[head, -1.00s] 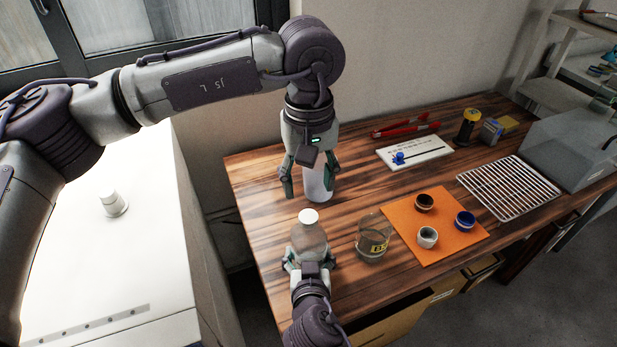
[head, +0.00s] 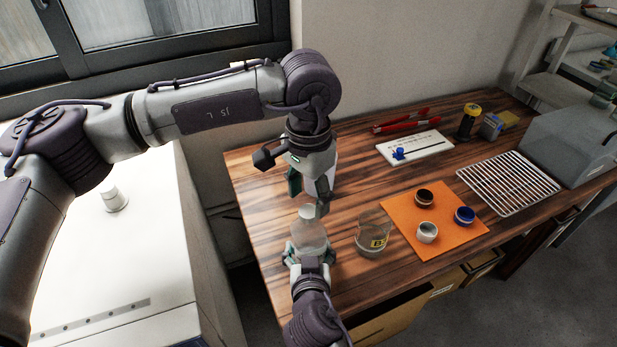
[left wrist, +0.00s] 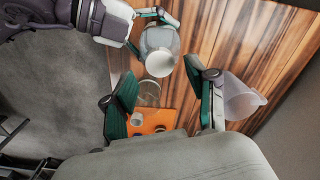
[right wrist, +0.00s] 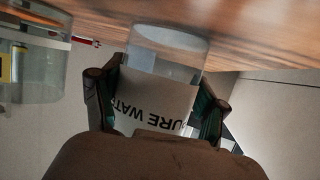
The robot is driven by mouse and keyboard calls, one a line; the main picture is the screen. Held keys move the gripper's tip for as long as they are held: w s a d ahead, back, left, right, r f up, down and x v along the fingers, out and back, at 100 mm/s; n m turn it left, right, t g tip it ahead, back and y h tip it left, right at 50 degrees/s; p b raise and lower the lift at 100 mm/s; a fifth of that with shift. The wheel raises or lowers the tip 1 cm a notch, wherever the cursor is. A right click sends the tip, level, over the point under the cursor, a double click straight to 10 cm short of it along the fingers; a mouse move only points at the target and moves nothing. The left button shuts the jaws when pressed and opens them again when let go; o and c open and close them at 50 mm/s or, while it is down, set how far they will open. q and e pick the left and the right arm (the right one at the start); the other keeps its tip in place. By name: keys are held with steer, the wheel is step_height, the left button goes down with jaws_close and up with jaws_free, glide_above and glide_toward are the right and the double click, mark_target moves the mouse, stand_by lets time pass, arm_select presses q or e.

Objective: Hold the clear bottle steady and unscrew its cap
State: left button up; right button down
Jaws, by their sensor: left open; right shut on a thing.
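The clear bottle (head: 309,238) stands upright near the table's front left edge, with a white cap (head: 307,212) on top. My right gripper (head: 310,258) is shut on the bottle's body from the front. In the right wrist view, its fingers flank the bottle's white label (right wrist: 160,100), whose lettering appears upside down. My left gripper (head: 306,194) is open and tilted just above and behind the cap. In the left wrist view, the cap (left wrist: 160,63) shows beyond the gap between the open fingers (left wrist: 163,92), with nothing between them.
A clear beaker (head: 372,238) with a yellow label stands just right of the bottle. An orange mat (head: 400,205) holds three small cups. A pale container, partly hidden behind my left gripper, shows in the left wrist view (left wrist: 240,98). A wire rack (head: 508,183) lies farther right.

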mark_target(308, 211)
arm_select(q)
steer(key=shift+f, duration=1.65)
